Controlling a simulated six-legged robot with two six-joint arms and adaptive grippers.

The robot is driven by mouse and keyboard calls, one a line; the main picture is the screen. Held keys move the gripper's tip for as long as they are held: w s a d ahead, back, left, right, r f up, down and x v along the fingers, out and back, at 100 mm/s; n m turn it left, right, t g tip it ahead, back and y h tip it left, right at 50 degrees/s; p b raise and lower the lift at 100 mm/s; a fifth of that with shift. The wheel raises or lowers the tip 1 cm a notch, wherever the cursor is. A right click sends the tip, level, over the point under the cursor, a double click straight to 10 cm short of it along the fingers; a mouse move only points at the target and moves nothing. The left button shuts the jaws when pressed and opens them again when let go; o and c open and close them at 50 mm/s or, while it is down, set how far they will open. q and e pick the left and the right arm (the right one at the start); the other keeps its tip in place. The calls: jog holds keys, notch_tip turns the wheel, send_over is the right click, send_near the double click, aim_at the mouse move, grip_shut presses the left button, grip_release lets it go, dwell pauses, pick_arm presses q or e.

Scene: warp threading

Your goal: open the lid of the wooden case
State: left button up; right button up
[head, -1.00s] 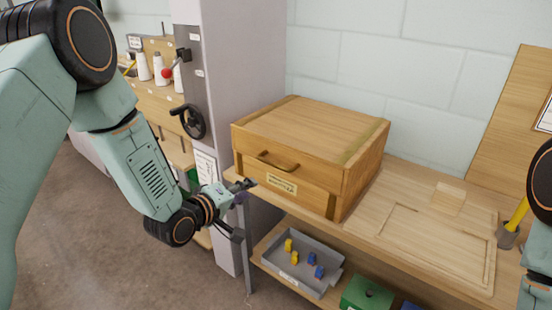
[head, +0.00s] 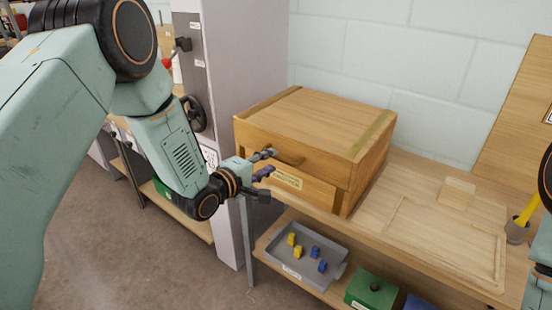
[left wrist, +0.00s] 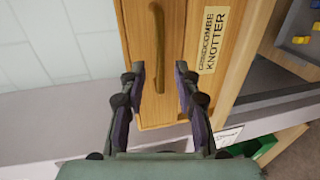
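The wooden case (head: 312,122) stands on the bench with its lid down. A curved wooden handle (head: 290,159) is on the front of its lid, above a label plate (head: 274,175). My left gripper (head: 265,164) is open at the left end of the case's front, just short of the handle. In the left wrist view the open fingers (left wrist: 160,80) are spread to either side of the near end of the handle (left wrist: 158,45), and nothing is held. My right gripper is not in view; only part of my right arm shows at the right edge.
A grey tray (head: 335,267) with yellow and blue pieces and a green box (head: 371,290) are on the lower shelf. A small wooden block (head: 457,193) lies on the bench right of the case. A grey cabinet (head: 245,60) stands close on the left.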

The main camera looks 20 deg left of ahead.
aim_at(276, 159)
pick_arm(q)
jog(key=x, duration=0.4)
jog(key=shift+w+d, duration=0.1)
jog(key=shift+d, duration=0.2)
jog(key=shift+a, duration=0.3)
jog(key=shift+w+d+f, duration=0.1)
jog(key=shift+w+d, duration=0.05)
jog(key=shift+d, duration=0.1)
jog(key=c, duration=0.3)
jog(key=shift+a, duration=0.15)
grip_shut()
